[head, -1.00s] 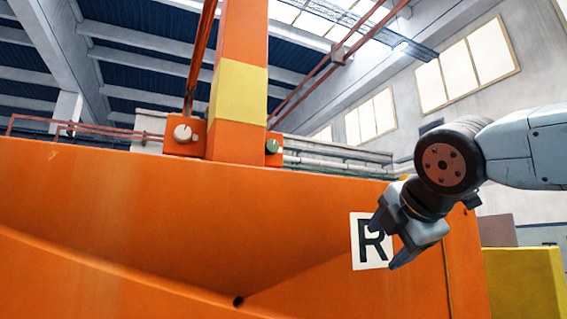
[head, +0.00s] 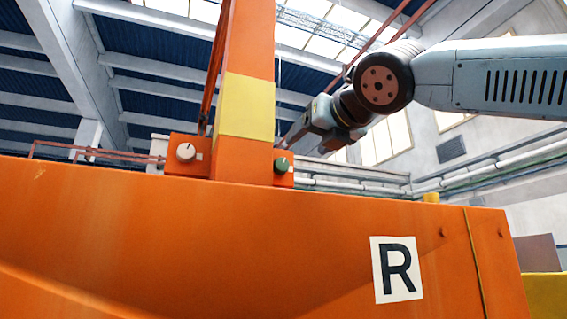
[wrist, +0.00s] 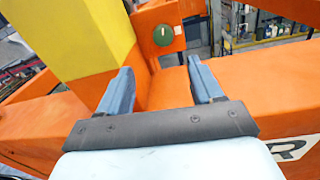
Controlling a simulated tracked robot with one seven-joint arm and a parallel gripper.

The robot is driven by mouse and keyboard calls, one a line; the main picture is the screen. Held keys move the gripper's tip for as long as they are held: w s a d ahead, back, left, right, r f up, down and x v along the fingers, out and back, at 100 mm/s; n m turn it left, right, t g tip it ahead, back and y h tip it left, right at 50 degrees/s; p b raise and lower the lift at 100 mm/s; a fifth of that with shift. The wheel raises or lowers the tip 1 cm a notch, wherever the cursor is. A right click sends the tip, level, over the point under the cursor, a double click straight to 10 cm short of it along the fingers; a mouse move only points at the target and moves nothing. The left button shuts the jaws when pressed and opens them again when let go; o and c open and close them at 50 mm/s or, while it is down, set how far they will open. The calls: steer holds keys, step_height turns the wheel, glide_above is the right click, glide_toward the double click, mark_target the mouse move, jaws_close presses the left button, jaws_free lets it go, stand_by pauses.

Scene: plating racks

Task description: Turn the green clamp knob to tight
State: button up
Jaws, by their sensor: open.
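The green clamp knob (head: 282,164) sits on a small orange block at the right foot of the orange post. My gripper (head: 285,141) is raised just above and to the right of the knob in the head view. In the wrist view its two blue fingers (wrist: 160,72) are apart with nothing between them. The fingers do not touch the knob. The fingertips are small and partly hard to make out in the head view.
A white knob (head: 185,152) sits on another orange block left of the post. The orange post (head: 241,155) with a yellow band (wrist: 75,35) stands beside the green knob. The big orange beam (head: 200,230) with an R plate (head: 397,269) lies below.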

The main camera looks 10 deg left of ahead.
mark_target(283, 164)
steer(key=x, duration=1.2)
steer(key=shift+w+d, duration=0.15)
steer(key=shift+d, duration=0.05)
